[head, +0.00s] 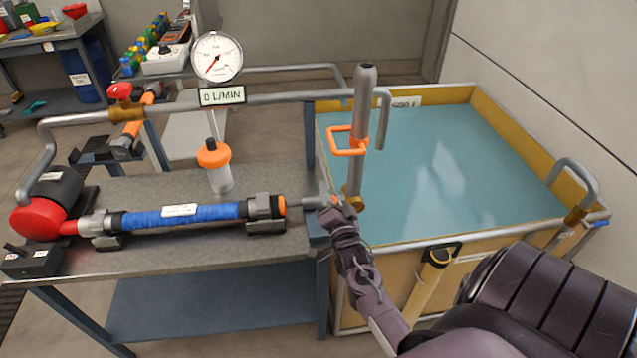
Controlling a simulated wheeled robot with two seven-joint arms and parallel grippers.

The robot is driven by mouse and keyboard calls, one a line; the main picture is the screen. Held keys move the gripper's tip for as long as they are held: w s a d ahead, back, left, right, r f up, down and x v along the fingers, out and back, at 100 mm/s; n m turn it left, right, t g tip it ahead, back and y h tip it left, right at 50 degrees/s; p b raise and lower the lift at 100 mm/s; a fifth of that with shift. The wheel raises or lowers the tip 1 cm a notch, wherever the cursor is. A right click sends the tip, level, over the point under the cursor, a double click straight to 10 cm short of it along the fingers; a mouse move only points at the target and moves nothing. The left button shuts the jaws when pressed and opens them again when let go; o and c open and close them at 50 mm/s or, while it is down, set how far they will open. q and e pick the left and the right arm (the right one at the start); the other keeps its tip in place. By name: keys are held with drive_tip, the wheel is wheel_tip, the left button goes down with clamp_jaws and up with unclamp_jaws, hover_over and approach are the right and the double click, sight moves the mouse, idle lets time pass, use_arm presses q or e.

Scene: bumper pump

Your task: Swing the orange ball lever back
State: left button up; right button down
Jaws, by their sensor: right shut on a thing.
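The orange ball lever shows only as a small orange patch (334,200) at the brass fitting (353,196) under the upright grey pipe (364,105). My right gripper (334,206) is shut on this lever, just past the right end of the bench. Its fingers hide most of the lever, so I cannot tell its exact angle. My left gripper is not in view.
An orange square loop (347,141) sticks out from the upright pipe above my gripper. A blue-wrapped cylinder (180,215) lies on the bench to the left. A water tank (450,241) stands right. The flow gauge (217,58) stands behind, above a 0 L/MIN sign.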

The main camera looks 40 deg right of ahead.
drive_tip(key=d+m, duration=0.1)
drive_tip(key=s+d+f+m+h, duration=0.1)
drive_tip(key=m, duration=0.1)
drive_tip(key=s+d+f+m+b, duration=0.1)
drive_tip(key=m, duration=0.1)
drive_tip(key=shift+d+f, duration=0.1)
drive_tip(key=shift+d, duration=0.1)
drive_tip(key=shift+s+d+f, duration=0.1)
drive_tip(key=shift+s+f, duration=0.05)
drive_tip(key=shift+f, duration=0.05)
idle(0.4)
drive_tip(key=c, duration=1.1)
unclamp_jaws()
drive_tip(key=shift+c, duration=0.2)
drive_tip(key=shift+r, duration=0.1)
